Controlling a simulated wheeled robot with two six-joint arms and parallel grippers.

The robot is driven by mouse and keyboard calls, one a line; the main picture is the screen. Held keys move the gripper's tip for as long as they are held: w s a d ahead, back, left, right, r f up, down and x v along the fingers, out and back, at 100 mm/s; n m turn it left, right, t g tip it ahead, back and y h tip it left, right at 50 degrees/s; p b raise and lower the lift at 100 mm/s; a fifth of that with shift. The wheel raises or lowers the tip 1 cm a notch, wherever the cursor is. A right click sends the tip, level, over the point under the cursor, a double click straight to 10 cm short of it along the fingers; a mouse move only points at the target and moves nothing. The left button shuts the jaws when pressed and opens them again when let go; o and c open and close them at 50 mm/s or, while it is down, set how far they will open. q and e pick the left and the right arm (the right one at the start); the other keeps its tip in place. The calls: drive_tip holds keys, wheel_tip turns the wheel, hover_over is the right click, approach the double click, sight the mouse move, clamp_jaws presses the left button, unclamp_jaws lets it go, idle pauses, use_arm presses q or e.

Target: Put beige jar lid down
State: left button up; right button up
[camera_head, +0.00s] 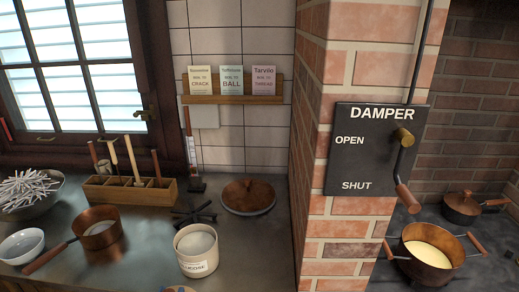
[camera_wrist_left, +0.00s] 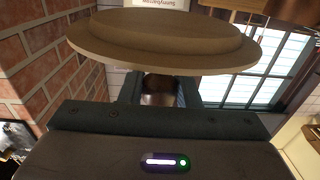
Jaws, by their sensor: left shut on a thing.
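The beige jar lid (camera_wrist_left: 165,40) fills the top of the left wrist view, a round disc with a raised middle. My left gripper (camera_wrist_left: 160,90) is shut on the lid, which stands out past its fingers. The fingers' exact contact is partly hidden under the lid. In the head view, only a small beige and bluish bit shows at the bottom edge, too little to tell apart. The cream jar labelled GLUCOSE (camera_head: 197,252) stands open on the counter, with pale contents. My right gripper is in neither view.
On the counter (camera_head: 140,245) are a copper saucepan (camera_head: 97,228), a white bowl (camera_head: 21,246), a wooden rack (camera_head: 130,189), a black trivet (camera_head: 193,214) and a round copper-brown lid (camera_head: 248,196). A brick pillar (camera_head: 342,250) rises on the right. Some counter is bare left of the jar.

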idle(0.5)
use_arm(q)
drive_tip(key=shift+w+r, duration=0.3)
drive_tip(key=shift+r, duration=0.1)
drive_tip(key=w+r+m+h, duration=0.2)
drive_tip(key=w+r+h, duration=0.1)
drive_tip(key=r, duration=0.4)
drive_tip(key=shift+w+d+m+h, duration=0.15)
drive_tip(key=shift+w+m+h, duration=0.2)
drive_tip(key=shift+h, duration=0.15)
drive_tip(key=w+f+p, duration=0.2)
drive_tip(key=w, duration=0.6)
drive_tip(key=w+f+p, duration=0.2)
drive_tip(key=w+p, duration=0.1)
drive_tip(key=w, duration=0.5)
drive_tip(key=shift+d+f, duration=0.35)
drive_tip(key=shift+f, duration=0.05)
drive_tip(key=shift+f, duration=0.1)
